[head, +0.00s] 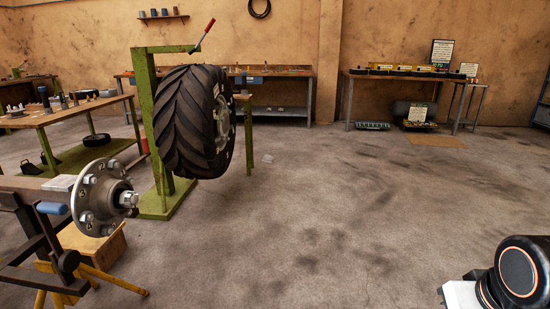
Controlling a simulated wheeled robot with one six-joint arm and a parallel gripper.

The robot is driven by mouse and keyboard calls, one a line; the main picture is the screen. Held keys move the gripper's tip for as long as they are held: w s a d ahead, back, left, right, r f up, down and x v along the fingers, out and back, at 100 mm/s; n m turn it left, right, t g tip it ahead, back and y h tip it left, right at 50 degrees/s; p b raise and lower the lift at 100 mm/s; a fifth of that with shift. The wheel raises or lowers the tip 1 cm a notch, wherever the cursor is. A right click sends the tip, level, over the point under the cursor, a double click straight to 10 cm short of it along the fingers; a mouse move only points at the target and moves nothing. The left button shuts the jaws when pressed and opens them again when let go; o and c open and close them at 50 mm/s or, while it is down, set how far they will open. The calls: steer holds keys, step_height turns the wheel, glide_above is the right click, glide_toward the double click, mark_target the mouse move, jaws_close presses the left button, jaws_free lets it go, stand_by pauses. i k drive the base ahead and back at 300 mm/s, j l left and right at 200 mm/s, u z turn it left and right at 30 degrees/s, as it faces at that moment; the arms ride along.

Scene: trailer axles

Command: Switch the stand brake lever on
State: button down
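A lever with a red grip (203,34) sits at the top of a green stand (147,90). The lever tilts up and to the right from the stand's top bar. A large black tyre on a rim (190,122) hangs at the right of the green post, clear of the floor. I cannot tell from this view whether the lever is on or off. My gripper is not in view; only a black and white part of my arm shows at the bottom right, well apart from the lever.
A wheel hub with studs (102,197) on an axle stands at the front left, on a yellow-legged stand. A workbench with parts (65,113) is at the left, and more benches line the back wall. The floor (340,220) in the middle and right is clear.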

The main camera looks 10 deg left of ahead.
mark_target(211, 23)
steer(key=i+u, duration=0.15)
steer(key=i, duration=0.7)
steer(key=i+l+u, duration=0.2)
steer(key=i, duration=0.6)
steer(key=i+j, duration=0.25)
steer(key=i, duration=0.2)
steer(key=i+j, duration=0.25)
steer(key=i, duration=0.15)
steer(key=i+j, duration=0.25)
steer(key=i, duration=0.2)
steer(key=i+j, duration=0.1)
steer(key=j, duration=0.25)
steer(key=i+j+u, duration=0.15)
steer(key=j, duration=0.5)
steer(key=i+j+u, duration=0.15)
steer(key=j, duration=0.15)
